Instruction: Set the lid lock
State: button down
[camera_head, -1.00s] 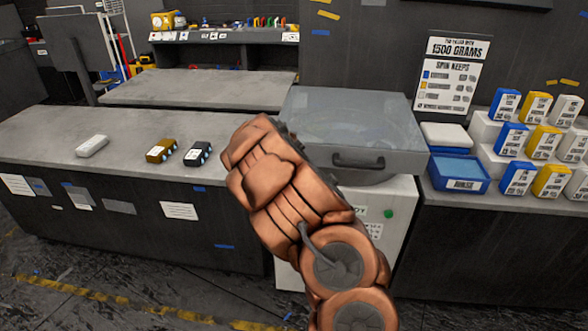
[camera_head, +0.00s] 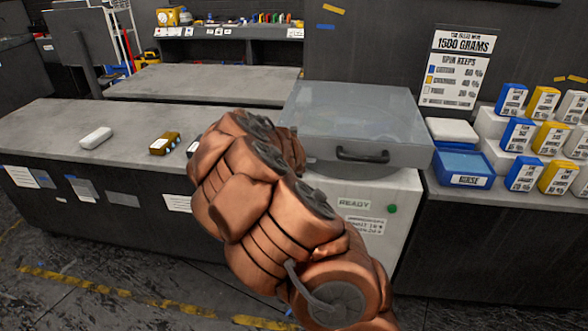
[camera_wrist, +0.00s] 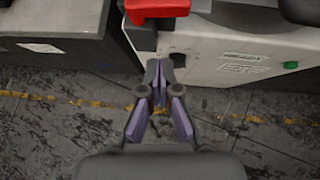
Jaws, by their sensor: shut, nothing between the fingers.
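The machine's grey see-through lid (camera_head: 355,115) is down on top of the white cabinet (camera_head: 405,235), with a dark handle (camera_head: 362,155) at its front. In the wrist view a red part (camera_wrist: 157,8) shows at the top edge, on the upper front of the white cabinet (camera_wrist: 215,45); I cannot tell for sure that it is the lid lock. My gripper (camera_wrist: 158,66) is shut and empty, in front of the cabinet and below the red part in the picture. In the head view my arm hides the gripper and the red part.
A READY label (camera_head: 353,204) and a green button (camera_head: 392,209) are on the cabinet front. The grey counter (camera_head: 60,140) at left holds a white item (camera_head: 95,138) and a brown block (camera_head: 165,143). A blue tray (camera_head: 465,165) and several boxes stand at right.

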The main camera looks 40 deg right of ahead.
jog(key=v, duration=0.6)
jog(key=shift+a, duration=0.1)
